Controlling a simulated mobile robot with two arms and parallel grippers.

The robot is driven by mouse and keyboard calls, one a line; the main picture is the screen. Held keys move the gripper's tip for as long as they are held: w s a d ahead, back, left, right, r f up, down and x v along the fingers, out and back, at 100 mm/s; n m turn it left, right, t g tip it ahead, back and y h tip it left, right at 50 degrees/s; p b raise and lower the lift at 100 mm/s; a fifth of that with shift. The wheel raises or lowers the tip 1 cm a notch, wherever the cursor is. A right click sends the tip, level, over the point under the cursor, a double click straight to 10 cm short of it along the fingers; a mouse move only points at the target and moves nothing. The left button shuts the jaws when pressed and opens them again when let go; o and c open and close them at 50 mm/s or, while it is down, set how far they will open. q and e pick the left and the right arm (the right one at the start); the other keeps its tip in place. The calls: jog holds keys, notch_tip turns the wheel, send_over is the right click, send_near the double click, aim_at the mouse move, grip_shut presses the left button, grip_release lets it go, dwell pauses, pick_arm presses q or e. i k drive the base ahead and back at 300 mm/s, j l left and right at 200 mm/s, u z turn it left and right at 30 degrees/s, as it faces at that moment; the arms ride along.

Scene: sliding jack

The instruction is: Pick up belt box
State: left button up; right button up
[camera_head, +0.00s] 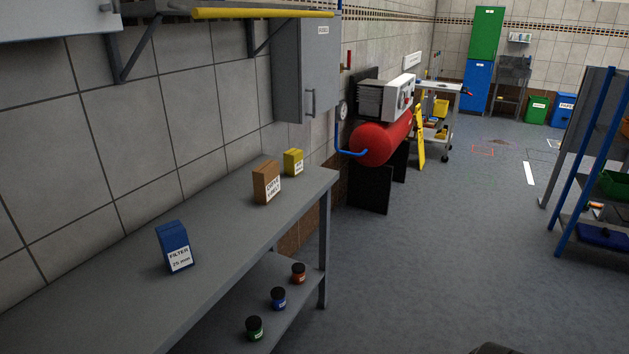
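Three small labelled boxes stand upright on a grey workbench (125,265) along the left wall. Farther along is an orange-brown box (264,183) with a white label I cannot read surely. A smaller yellow box (292,160) stands just beyond it, near the bench's far end, its label too small to read. I cannot tell from the labels which one is the belt box.
Several small lidded jars, green (254,329), blue (278,299) and orange-brown (298,274), stand on the bench's lower shelf. A grey cabinet (306,75) hangs above the bench's far end. A red compressor tank (382,141) stands beyond. The floor right of the bench is clear.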

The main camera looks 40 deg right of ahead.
aim_at(266, 177)
jog(key=z, duration=1.15)
